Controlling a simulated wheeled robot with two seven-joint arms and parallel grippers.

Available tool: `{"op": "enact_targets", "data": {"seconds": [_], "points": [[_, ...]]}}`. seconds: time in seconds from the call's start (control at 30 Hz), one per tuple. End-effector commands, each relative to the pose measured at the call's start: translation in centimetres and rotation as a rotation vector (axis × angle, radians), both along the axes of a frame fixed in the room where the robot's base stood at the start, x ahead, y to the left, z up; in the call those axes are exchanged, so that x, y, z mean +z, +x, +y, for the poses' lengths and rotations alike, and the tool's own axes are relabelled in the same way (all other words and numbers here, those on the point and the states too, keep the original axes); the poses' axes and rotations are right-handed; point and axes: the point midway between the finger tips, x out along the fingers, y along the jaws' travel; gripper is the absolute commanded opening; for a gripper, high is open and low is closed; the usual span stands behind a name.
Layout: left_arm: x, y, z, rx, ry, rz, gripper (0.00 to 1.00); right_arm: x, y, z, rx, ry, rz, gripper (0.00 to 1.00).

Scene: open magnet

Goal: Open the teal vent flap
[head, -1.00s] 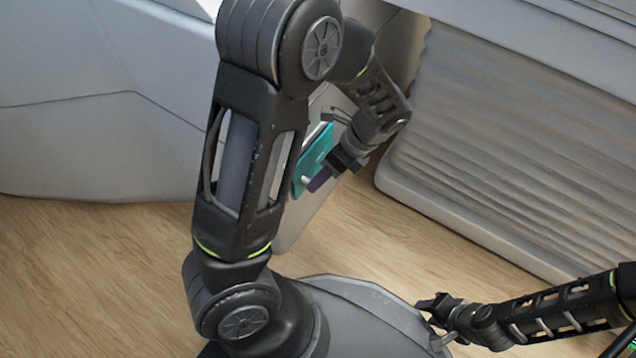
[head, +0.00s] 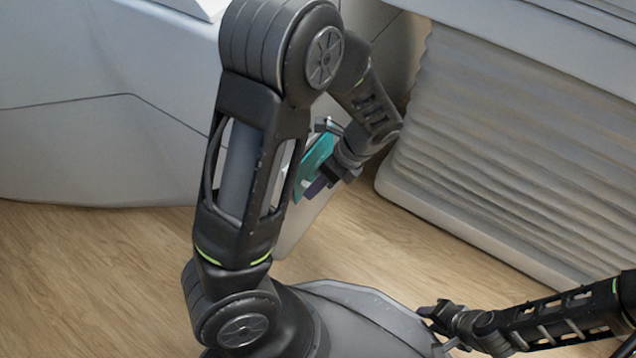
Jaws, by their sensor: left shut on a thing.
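The teal vent flap (head: 316,158) shows in the head view just right of my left forearm, on a light grey panel. The flap stands tilted out from the panel, and my arm hides its left part. My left gripper (head: 314,189) is at the flap's lower right and is shut on a part of it, apparently its handle. The fingers hide the gripped part. My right gripper (head: 428,316) is far from the flap, at the lower right beside my base, and its finger gap is not clear.
A large grey rounded housing (head: 100,130) fills the left and back. A ribbed grey block (head: 510,150) stands close to the right of my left wrist. Bare wood floor (head: 100,265) lies at the lower left and between the block and my base.

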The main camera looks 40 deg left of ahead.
Motion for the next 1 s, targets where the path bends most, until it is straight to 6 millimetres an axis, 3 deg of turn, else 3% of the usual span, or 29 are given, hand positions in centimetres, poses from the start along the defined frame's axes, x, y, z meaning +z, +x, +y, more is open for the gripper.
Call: {"op": "enact_targets", "data": {"seconds": [0.17,1.0], "points": [[0.00,0.02,0.00,0.000,0.000,-0.001,0.00,-0.01,-0.01,0.01,0.000,0.000,0.000,0.36],[0.01,0.04,-0.01,0.000,0.000,-0.001,0.00,-0.01,-0.01,0.01,0.000,0.000,0.000,0.36]]}}
